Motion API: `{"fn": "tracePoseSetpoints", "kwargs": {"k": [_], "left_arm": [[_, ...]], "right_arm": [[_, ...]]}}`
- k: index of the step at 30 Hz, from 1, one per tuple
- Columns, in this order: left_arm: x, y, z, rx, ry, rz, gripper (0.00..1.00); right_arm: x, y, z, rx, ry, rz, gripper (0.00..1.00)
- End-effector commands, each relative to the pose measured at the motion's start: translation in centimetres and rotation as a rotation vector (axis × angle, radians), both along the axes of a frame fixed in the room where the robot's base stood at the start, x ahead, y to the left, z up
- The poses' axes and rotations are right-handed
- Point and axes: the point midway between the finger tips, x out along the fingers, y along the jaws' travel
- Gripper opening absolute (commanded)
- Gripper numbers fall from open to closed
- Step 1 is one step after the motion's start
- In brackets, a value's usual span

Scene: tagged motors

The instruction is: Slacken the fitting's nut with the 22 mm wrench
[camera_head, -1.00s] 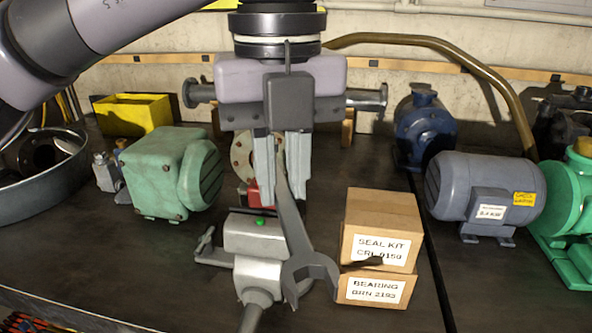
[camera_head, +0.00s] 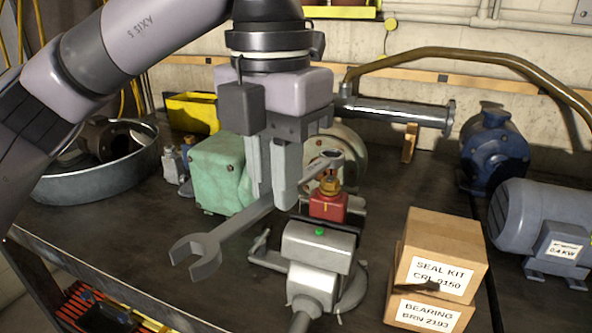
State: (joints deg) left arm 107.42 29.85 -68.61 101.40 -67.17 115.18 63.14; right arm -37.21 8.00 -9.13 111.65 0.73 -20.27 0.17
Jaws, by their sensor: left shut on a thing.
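My left gripper (camera_head: 272,200) points down and is shut on the grey wrench (camera_head: 236,226) by its shaft. The wrench's open jaw end hangs out to the lower left, and its ring end (camera_head: 332,156) reaches to the upper right. The fitting is a red block with a brass nut (camera_head: 329,183) on top, set at the grey vise (camera_head: 318,247). The ring end is close above the brass nut in the picture. I cannot tell whether it touches the nut. No size mark is readable on the wrench. My right gripper is out of view.
Two cardboard boxes (camera_head: 440,262) are stacked right of the vise. A green motor (camera_head: 216,172) stands behind the wrench, a blue pump (camera_head: 494,153) and grey motor (camera_head: 545,230) at right. A round metal tray (camera_head: 95,185) is at left. The bench's front left is bare.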

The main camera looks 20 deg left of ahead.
Motion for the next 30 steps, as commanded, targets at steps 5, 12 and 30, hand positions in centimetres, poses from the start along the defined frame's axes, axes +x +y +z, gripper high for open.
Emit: {"fn": "tracePoseSetpoints", "kwargs": {"k": [5, 12, 30], "left_arm": [[0.2, 0.5, 0.1, 0.0, -0.001, -0.048, 0.0], [1.2, 2.5, 0.3, -0.001, -0.001, -0.24, 0.0], [3.7, 5.4, 0.3, -0.002, 0.0, -0.59, 0.0]], "right_arm": [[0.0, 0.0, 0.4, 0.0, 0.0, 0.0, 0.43], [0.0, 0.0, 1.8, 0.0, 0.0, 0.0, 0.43], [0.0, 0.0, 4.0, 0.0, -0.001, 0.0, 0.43]]}}
